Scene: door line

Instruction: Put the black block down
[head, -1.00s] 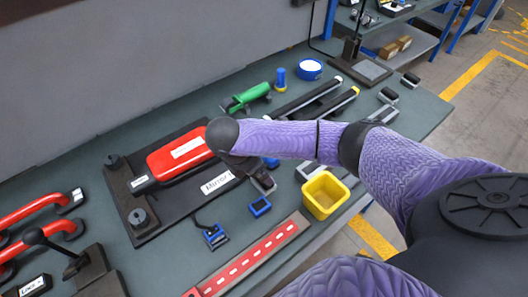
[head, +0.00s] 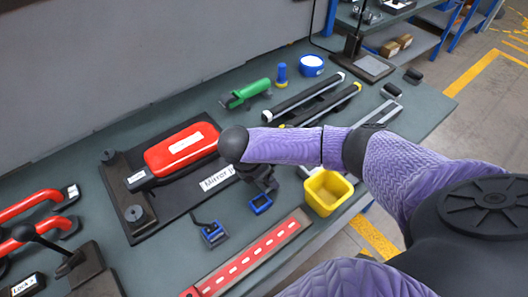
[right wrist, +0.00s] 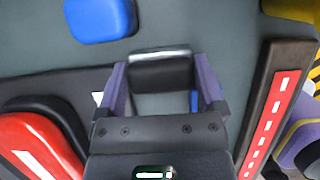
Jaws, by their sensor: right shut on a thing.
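The black block (right wrist: 160,72) sits between the two fingers of my right gripper (right wrist: 161,80) in the right wrist view. It is a small dark piece with a pale, shiny upper edge. The gripper is shut on it. In the head view my right gripper (head: 268,184) is over the bench, left of the yellow bin and just above a small blue frame; the arm and hand largely hide the block there. I cannot tell whether the block touches the bench. My left gripper is not in view.
A yellow bin (head: 327,192) stands right of the hand. A blue frame (head: 260,204), a blue clamp (head: 214,234) and a red slotted bar (head: 252,256) lie nearby. A red-bodied part (head: 182,147) sits on a dark board to the left. Two dark rails lie behind.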

